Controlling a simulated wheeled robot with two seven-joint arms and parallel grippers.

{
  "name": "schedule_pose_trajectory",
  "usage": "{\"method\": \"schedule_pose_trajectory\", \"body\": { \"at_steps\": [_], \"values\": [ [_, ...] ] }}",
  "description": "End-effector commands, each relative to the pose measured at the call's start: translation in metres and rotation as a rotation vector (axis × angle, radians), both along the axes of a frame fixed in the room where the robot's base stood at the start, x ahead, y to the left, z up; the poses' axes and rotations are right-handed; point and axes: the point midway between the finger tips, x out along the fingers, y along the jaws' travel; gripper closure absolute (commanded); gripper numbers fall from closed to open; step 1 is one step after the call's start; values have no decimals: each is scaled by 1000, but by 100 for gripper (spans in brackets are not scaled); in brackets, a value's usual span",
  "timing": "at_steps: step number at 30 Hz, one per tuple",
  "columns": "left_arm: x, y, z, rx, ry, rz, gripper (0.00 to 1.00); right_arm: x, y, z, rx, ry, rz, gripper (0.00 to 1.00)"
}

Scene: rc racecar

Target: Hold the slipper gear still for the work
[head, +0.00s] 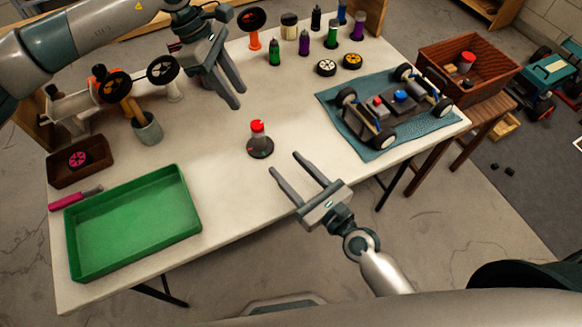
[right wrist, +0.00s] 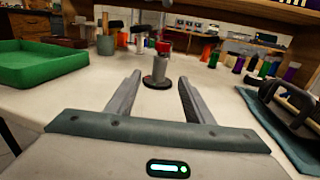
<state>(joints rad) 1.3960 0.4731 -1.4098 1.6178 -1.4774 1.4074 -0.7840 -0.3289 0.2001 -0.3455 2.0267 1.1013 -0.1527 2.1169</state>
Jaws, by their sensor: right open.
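A dark round disc with a grey post and a red top, which looks like the slipper gear (head: 260,148), stands upright on the table. It also shows in the right wrist view (right wrist: 158,82), ahead of and between my fingers. My right gripper (head: 284,163) is open and empty, just short of the gear on its lower right side, and not touching it. In the right wrist view my right gripper (right wrist: 158,85) has its two fingers spread wide. My left gripper (head: 240,99) is open and empty above the table, up and left of the gear.
A green tray (head: 135,220) lies at the table's front left. A car chassis (head: 392,105) sits on a blue mat (head: 345,132) at the right. Several bottles and wheels stand along the back. A pot (head: 147,128) stands at the left. The table around the gear is clear.

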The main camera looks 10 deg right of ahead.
Motion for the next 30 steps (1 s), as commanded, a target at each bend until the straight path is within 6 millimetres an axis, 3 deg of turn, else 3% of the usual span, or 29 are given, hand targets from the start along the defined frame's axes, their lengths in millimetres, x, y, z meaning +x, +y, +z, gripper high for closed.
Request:
{"method": "schedule_pose_trajectory", "body": {
  "at_steps": [14, 30],
  "values": [
    [0, 0, 0, 0, 0, 0, 69, 13, 6, 1, -2, -3, -2, 52],
    [0, 0, 0, 0, 0, 0, 69, 82, 47, 1, -2, -4, -1, 52]
  ]
}}
